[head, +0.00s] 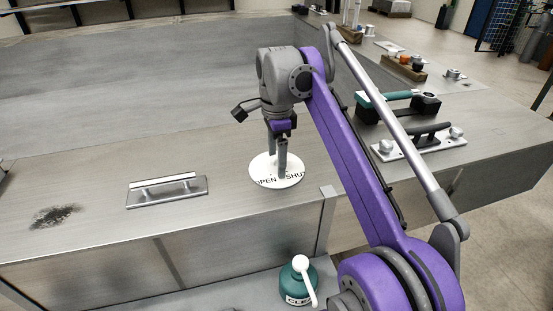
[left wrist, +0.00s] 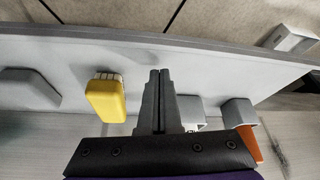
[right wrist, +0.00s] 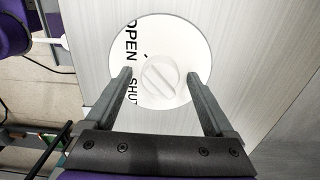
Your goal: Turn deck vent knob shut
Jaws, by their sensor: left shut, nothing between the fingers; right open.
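The deck vent is a white disc (head: 262,166) on the grey metal deck, lettered OPEN and SHUT along its near edge. The right wrist view shows the disc (right wrist: 190,50) with a round white knob (right wrist: 160,77) at its middle, crossed by a slanting bar. A short dark mark lies beside the knob, nearer OPEN than SHUT. My right gripper (right wrist: 159,76) is open, its fingers on either side of the knob; I cannot tell if they touch it. In the head view my right gripper (head: 281,170) points down over the disc. My left gripper (left wrist: 160,75) is shut and empty, away from the vent.
A metal handle plate (head: 167,189) lies left of the disc. A green bottle (head: 298,283) stands on the lower ledge. A yellow brush (left wrist: 106,99) is near my left gripper.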

